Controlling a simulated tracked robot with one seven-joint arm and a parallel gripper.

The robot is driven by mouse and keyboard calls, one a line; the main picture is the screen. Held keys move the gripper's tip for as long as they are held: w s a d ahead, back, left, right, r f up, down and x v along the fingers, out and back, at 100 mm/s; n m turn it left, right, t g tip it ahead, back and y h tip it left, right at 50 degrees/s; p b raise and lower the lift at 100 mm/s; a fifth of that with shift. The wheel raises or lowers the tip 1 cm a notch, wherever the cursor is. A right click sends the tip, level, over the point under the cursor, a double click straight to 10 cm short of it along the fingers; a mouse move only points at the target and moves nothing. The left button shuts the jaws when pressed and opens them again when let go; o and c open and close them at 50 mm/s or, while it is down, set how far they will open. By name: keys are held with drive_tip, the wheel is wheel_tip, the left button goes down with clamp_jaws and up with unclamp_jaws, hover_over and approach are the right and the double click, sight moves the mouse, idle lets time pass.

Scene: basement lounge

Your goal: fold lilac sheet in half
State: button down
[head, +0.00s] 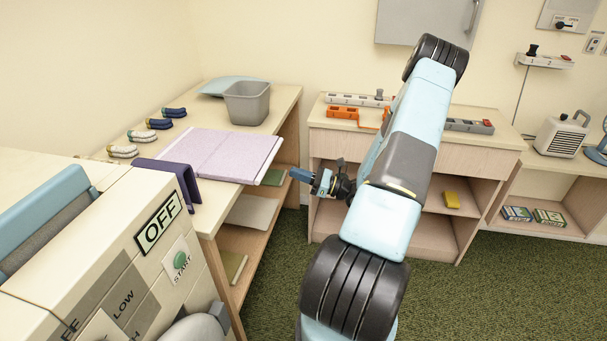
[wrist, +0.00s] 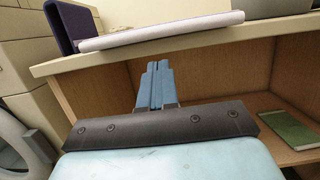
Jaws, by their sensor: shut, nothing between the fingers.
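The lilac sheet (head: 212,153) lies flat on the light wooden counter, with a faint line running across its middle and a paler strip along its right edge. In the wrist view the sheet's edge (wrist: 160,30) shows as a pale band at the counter's edge, above my fingers. My gripper (head: 297,174) is shut and empty, to the right of the counter and apart from the sheet. In the wrist view its blue fingers (wrist: 158,72) are together, pointing toward the open shelf below the countertop.
A dark purple bracket-shaped object (head: 172,176) stands at the sheet's near side. A grey bin (head: 246,104) stands behind it on the counter (head: 284,98). Several rolled items lie along the left. A green book (wrist: 290,129) lies on the shelf below. A white machine is at front left.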

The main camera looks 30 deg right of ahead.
sight(271, 157)
drive_tip(key=w+a, duration=0.6)
drive_tip(key=shift+r, duration=3.25)
drive_tip(key=shift+w+a, duration=0.1)
drive_tip(key=shift+w+a+r, duration=0.5)
drive_tip(key=shift+w+r, duration=0.05)
drive_tip(key=shift+r, duration=0.35)
drive_tip(key=shift+w+a+r, duration=0.5)
drive_tip(key=shift+a+r, duration=0.05)
drive_tip(key=shift+r, duration=0.4)
drive_tip(key=shift+w+a+r, duration=0.5)
drive_tip(key=shift+w+r, duration=0.05)
drive_tip(key=shift+r, duration=0.35)
drive_tip(key=shift+r+x, duration=0.15)
drive_tip(key=shift+x, duration=1.7)
drive_tip(key=shift+r+x, duration=0.15)
drive_tip(key=shift+x, duration=1.65)
